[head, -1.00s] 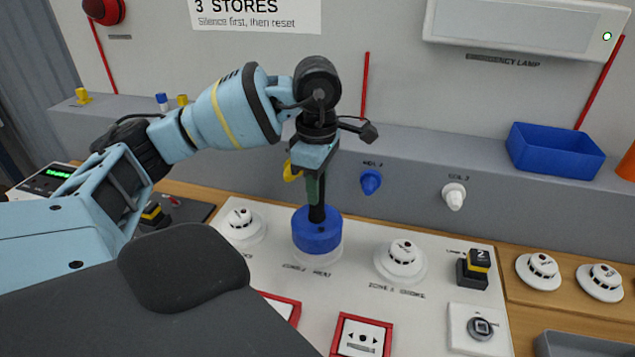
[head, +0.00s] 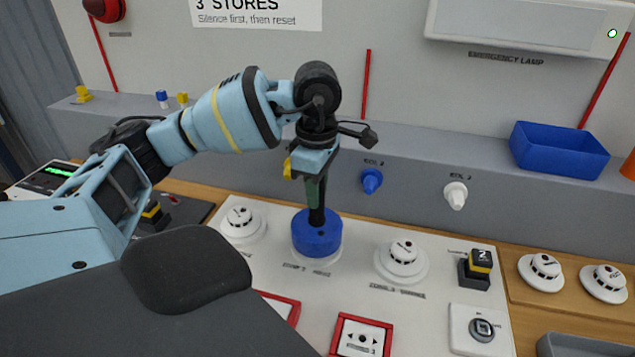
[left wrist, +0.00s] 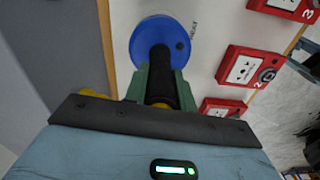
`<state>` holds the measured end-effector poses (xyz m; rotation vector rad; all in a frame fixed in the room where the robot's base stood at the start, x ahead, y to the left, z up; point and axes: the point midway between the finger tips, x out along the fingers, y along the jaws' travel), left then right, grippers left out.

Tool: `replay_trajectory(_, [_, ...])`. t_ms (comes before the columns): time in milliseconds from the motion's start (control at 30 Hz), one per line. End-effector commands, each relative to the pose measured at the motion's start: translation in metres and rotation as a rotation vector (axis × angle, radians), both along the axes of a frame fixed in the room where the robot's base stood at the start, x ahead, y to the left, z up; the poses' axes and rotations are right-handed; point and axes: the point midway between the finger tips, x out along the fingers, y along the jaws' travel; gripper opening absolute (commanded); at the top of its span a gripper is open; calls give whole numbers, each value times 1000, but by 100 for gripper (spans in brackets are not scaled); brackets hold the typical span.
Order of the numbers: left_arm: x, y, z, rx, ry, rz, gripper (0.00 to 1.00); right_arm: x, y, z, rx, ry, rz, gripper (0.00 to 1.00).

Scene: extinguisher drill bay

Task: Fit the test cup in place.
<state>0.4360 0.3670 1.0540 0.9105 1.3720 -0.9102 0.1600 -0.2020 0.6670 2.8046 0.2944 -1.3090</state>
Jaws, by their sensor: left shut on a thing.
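The test cup is a blue cup (head: 316,235) on a black stem, upright over the middle detector spot on the white panel. A pale rim shows around its lower edge. I cannot tell whether it is fully seated, and any detector under it is hidden. My left gripper (head: 314,192) is shut on the black stem above the blue part. In the left wrist view the green fingers (left wrist: 160,88) clasp the stem, with the blue cup (left wrist: 160,38) beyond them. My right gripper is not in view.
White smoke detectors flank the cup on the left (head: 242,222) and right (head: 402,258). Red-framed call points (head: 361,338) lie in front. A black switch block (head: 476,268) and key switch (head: 482,328) stand at right. A blue tray (head: 558,152) sits on the rear ledge.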

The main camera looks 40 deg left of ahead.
Motion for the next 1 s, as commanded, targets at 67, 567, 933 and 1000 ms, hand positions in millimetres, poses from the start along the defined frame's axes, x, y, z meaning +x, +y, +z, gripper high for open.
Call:
replay_trajectory(67, [0, 0, -1, 0, -1, 0, 0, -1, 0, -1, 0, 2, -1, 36])
replay_trajectory(567, [0, 0, -7, -1, -1, 0, 0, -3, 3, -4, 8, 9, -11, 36])
replay_trajectory(933, [0, 0, -7, 0, -2, 0, 45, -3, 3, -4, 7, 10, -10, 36])
replay_trajectory(1000, [0, 0, -7, -1, -1, 0, 51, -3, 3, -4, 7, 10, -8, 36])
